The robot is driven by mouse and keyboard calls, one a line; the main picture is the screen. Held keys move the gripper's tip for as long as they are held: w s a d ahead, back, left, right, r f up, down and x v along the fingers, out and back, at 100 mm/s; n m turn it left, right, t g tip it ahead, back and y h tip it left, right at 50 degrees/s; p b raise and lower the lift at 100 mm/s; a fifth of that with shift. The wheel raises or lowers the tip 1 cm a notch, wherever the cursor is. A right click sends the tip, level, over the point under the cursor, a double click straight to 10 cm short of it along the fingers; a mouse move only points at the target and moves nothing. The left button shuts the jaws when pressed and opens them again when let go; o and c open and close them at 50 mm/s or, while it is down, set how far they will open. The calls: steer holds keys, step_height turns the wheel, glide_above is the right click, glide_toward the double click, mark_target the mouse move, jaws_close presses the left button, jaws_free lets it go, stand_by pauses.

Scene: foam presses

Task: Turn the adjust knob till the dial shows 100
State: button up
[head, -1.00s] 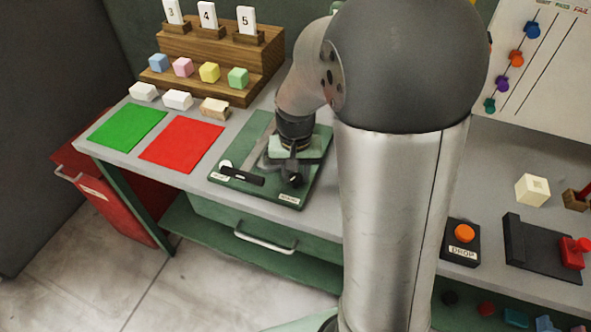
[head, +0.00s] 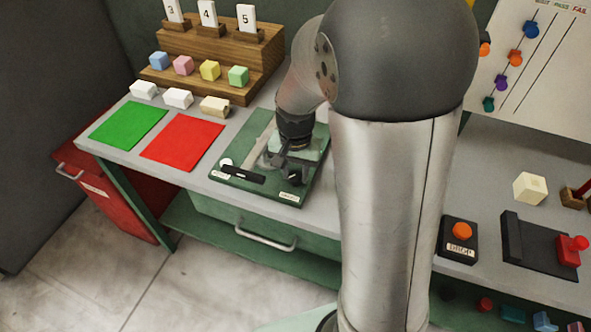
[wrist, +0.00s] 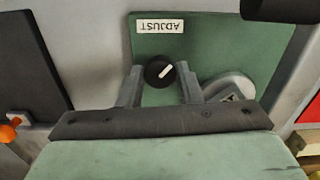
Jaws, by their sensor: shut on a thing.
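The black adjust knob (wrist: 159,72) has a white pointer line, tilted up to the right in the wrist view, beside an upside-down "ADJUST" label (wrist: 160,26). My gripper (wrist: 159,88) has one grey finger on either side of the knob and is shut on it. The knob (head: 294,177) also shows at the front of the green base plate (head: 260,185) in the head view. A round pale-grey part, perhaps the dial (wrist: 228,86), lies right of the fingers in the wrist view. It is partly hidden, and no reading can be made out.
A black bar (head: 243,175) lies on the base plate's left front. Red (head: 182,143) and green (head: 128,126) mats are to the left. White blocks and a wooden stepped rack (head: 215,75) stand behind. An orange DROP button (head: 462,231) is right of my arm.

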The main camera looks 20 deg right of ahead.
mark_target(295, 175)
steer(key=o, duration=1)
steer(key=shift+r, duration=0.1)
step_height(295, 175, up, 17)
steer(key=shift+r, duration=0.2)
steer(key=s+f+n, duration=0.2)
steer(key=s+f, duration=0.1)
steer(key=s, duration=0.2)
steer(key=s+f+n, duration=0.2)
steer(key=s+f, duration=0.2)
steer(key=s, duration=0.2)
steer(key=s+f+n, duration=0.2)
steer(key=s+f, duration=0.2)
steer(key=s, duration=0.1)
steer(key=shift+s+a+n, duration=0.3)
steer(key=shift+n, duration=0.1)
steer(key=shift+r, duration=0.1)
